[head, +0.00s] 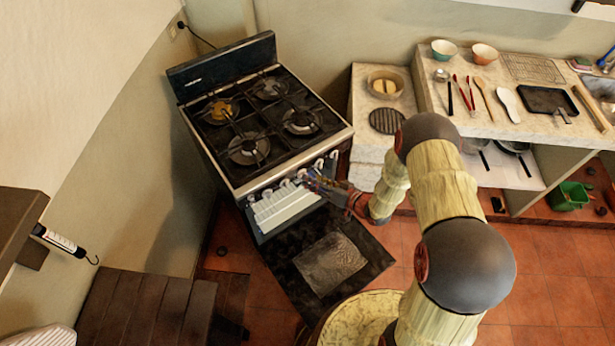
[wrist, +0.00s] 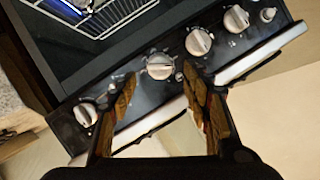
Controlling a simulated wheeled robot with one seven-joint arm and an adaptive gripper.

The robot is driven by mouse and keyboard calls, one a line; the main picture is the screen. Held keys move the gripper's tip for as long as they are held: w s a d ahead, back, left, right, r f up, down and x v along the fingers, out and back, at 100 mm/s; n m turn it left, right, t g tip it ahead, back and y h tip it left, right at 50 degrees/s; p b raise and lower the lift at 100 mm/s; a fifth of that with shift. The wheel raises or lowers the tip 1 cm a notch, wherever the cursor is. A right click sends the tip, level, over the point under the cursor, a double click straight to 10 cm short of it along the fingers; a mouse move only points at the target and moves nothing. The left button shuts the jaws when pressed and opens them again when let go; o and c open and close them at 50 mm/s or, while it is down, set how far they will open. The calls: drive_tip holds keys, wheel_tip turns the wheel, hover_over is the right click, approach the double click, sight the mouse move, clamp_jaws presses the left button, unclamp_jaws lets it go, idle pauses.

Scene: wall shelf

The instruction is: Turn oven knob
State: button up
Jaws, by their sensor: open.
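The oven (head: 262,125) is a black gas stove with several white knobs in a row along its front panel. My gripper (head: 312,180) is at this panel in the head view, close to the knobs. In the wrist view, my gripper (wrist: 157,82) is open, its two fingers spread on either side of one white knob (wrist: 160,66). That knob sits just beyond and between the fingertips; I cannot tell whether either finger touches it. Another knob (wrist: 88,113) is to the left, and more knobs (wrist: 198,41) (wrist: 236,19) run up to the right.
A stone counter (head: 455,128) with utensils and bowls stands to the right. A dark wooden bench (head: 145,308) is at lower left. Red tiled floor (head: 550,265) is clear at right.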

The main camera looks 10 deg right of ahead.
sight(302, 173)
drive_tip(key=shift+x, duration=2.05)
drive_tip(key=c, duration=1.1)
